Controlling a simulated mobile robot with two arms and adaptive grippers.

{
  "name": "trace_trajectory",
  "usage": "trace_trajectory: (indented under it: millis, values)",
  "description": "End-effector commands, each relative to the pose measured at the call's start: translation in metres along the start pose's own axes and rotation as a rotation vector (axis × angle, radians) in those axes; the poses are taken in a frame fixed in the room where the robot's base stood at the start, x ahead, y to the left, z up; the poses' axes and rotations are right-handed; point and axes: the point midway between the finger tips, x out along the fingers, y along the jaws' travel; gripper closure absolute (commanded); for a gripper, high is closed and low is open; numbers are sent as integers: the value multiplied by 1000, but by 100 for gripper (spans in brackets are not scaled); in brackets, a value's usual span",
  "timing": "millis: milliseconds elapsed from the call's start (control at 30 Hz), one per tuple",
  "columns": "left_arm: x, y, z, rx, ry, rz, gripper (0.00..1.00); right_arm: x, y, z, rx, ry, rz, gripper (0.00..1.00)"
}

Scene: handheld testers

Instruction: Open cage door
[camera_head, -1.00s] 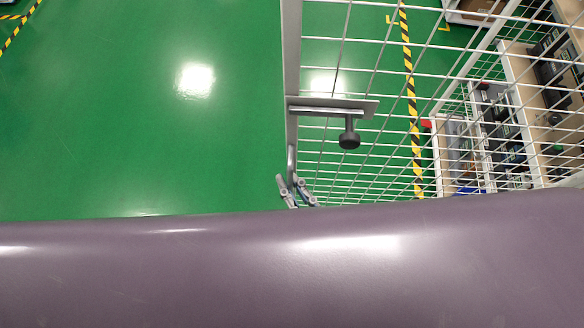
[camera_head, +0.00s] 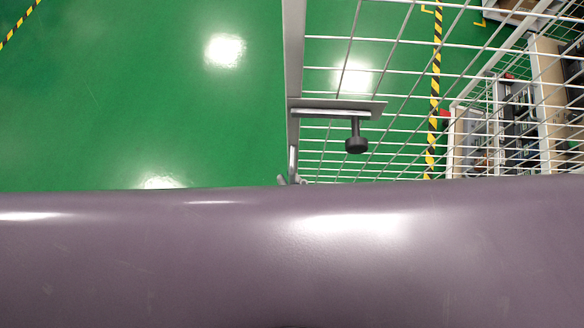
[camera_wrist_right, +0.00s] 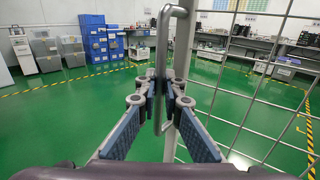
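The cage door is a white wire mesh panel (camera_head: 400,69) with a grey upright frame edge (camera_head: 293,60), right of centre in the head view. A flat latch plate (camera_head: 340,107) with a black knob (camera_head: 356,144) sticks out from that edge. The grey bar handle (camera_wrist_right: 162,45) stands upright in the right wrist view. My right gripper (camera_wrist_right: 162,78) has its blue-padded fingers on both sides of the handle, closed in on it. My left gripper is out of view.
Open green floor (camera_head: 130,100) lies left of the door edge. Shelves with equipment (camera_head: 515,115) stand behind the mesh at right. Blue bins (camera_wrist_right: 94,40) and workbenches line the far wall in the wrist view.

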Motion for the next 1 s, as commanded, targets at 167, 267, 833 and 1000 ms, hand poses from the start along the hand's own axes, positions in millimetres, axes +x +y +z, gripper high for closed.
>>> trace_trajectory:
  millis: [167, 267, 833, 1000]
  values:
    - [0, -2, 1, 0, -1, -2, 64, 0, 0, 0, 0, 1, -1, 76]
    - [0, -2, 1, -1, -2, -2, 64, 0, 0, 0, 0, 1, 0, 75]
    - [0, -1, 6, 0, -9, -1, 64, -61, 1, -2, -1, 8, 3, 75]
    - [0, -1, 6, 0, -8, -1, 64, -94, 0, -2, 0, 6, 2, 75]
